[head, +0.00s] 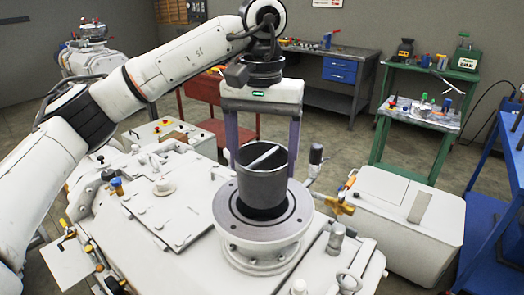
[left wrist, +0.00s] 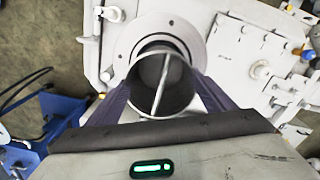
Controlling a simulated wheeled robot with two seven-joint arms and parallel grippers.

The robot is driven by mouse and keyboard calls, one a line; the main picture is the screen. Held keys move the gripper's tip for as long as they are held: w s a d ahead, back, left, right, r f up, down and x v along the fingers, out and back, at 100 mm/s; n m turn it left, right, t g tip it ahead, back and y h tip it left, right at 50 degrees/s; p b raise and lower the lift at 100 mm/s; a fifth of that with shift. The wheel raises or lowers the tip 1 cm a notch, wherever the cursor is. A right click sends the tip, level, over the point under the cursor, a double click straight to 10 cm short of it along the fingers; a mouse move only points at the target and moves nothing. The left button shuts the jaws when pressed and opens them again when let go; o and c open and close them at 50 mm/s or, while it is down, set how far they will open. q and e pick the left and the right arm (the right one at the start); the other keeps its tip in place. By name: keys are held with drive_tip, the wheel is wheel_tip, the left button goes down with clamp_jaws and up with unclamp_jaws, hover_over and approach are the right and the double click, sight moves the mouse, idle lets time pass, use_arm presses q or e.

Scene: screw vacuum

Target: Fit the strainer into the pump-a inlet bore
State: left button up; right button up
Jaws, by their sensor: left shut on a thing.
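The strainer (head: 263,186) is a dark grey, open-topped cylinder with a light bar across its mouth. My left gripper (head: 264,168) is shut on it, a purple finger on each side, and holds it upright. The pump-a inlet bore (head: 262,212) is the dark opening in the round pale flange (head: 232,226) beneath. The strainer's lower end is at the bore mouth; I cannot tell whether it is just above or slightly inside. In the left wrist view the strainer (left wrist: 178,96) covers most of the bore, leaving a dark arc at its far side. My right gripper is not in view.
The white pump housing (head: 150,215) with fittings and valves surrounds the flange. A yellow-handled valve (head: 340,207) and a white box (head: 395,215) stand to the right. Behind are a green bench (head: 425,115) and a dark workbench (head: 325,65).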

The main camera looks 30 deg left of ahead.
use_arm(q)
drive_tip(key=shift+f, duration=0.55)
drive_tip(key=shift+p, duration=0.45)
idle(1.4)
drive_tip(key=shift+f+b, duration=1.8)
drive_tip(key=shift+f, duration=1)
drive_tip(key=o, duration=1.2)
wheel_tip(320, 180, up, 10)
drive_tip(key=shift+r+p, duration=0.2)
drive_tip(key=shift+p, duration=0.6)
